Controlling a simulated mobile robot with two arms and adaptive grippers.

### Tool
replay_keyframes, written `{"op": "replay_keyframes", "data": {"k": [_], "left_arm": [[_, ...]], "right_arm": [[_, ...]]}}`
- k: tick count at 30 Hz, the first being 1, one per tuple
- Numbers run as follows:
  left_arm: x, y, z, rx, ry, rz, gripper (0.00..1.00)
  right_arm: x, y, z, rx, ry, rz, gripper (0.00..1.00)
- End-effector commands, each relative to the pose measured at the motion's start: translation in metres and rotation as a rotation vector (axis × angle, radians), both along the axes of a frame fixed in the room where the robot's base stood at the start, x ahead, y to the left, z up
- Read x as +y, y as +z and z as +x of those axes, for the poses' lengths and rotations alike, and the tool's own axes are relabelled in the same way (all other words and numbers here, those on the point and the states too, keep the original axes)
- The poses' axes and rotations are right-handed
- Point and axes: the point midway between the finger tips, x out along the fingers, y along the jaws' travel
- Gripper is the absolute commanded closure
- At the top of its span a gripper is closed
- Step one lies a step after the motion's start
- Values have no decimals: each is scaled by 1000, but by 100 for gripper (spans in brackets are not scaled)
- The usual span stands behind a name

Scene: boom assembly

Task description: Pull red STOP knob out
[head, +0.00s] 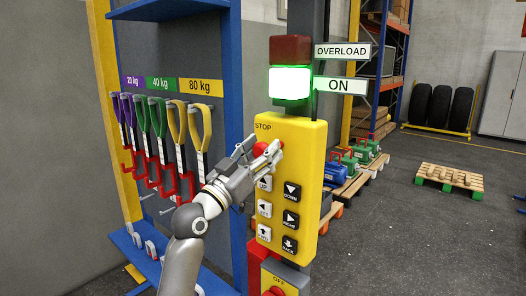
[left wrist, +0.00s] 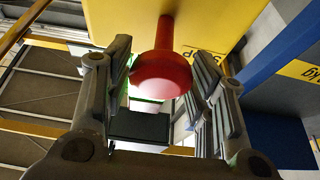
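The red STOP knob (head: 259,148) is near the top of the yellow control box (head: 301,138), below the word STOP. In the left wrist view the knob (left wrist: 161,75) has a round head on a red stem that meets the yellow face. My left gripper (head: 261,151) is at the knob, with one finger on either side of it. In the left wrist view the fingers (left wrist: 163,80) are spread, and small gaps show between them and the knob's head. My right gripper is in neither view.
The ON lamp (head: 289,83) glows above the box; the OVERLOAD lamp (head: 290,50) is dark red. Black and white arrow buttons (head: 291,192) sit below the knob. A blue rack (head: 232,100) with coloured slings stands left. Pallets with equipment (head: 350,168) are behind, right.

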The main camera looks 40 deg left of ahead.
Motion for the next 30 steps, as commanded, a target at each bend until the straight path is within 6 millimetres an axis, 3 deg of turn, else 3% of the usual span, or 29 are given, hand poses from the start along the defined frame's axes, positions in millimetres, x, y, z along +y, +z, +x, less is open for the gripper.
{"op": "replay_keyframes", "data": {"k": [2,16,30], "left_arm": [[0,0,0,-1,0,0,35],[1,-3,-7,0,2,2,34],[6,-30,-71,3,1,3,34]], "right_arm": [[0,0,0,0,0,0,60],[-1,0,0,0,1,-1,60],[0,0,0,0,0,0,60]]}}
